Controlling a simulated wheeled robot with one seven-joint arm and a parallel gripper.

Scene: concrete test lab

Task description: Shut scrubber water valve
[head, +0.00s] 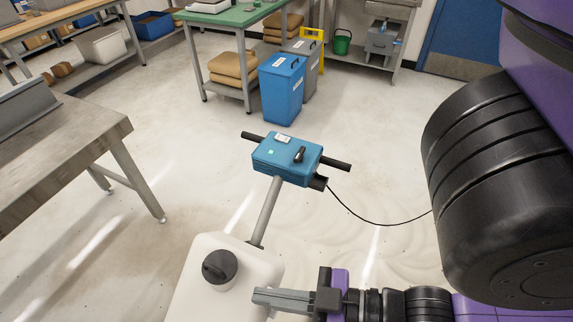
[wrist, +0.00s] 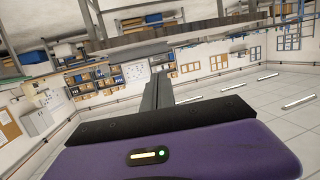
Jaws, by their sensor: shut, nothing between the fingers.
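The scrubber has a blue control box (head: 287,157) with black side handles, on a grey post (head: 266,212) behind a white tank (head: 215,290) with a black round cap (head: 219,266). No other valve shows clearly. My gripper (head: 256,296) is low in the head view, pointing left, beside or over the tank's right edge. Its fingers are shut and empty, apart from the lever. In the wrist view the shut gripper (wrist: 158,76) points into the room, with no scrubber part visible.
A metal workbench (head: 70,150) stands at the left. A green-topped table (head: 235,14) is at the back with blue and grey bins (head: 282,90) before it. A black cable (head: 375,222) runs from the control box to the right. The floor around the scrubber is mostly clear.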

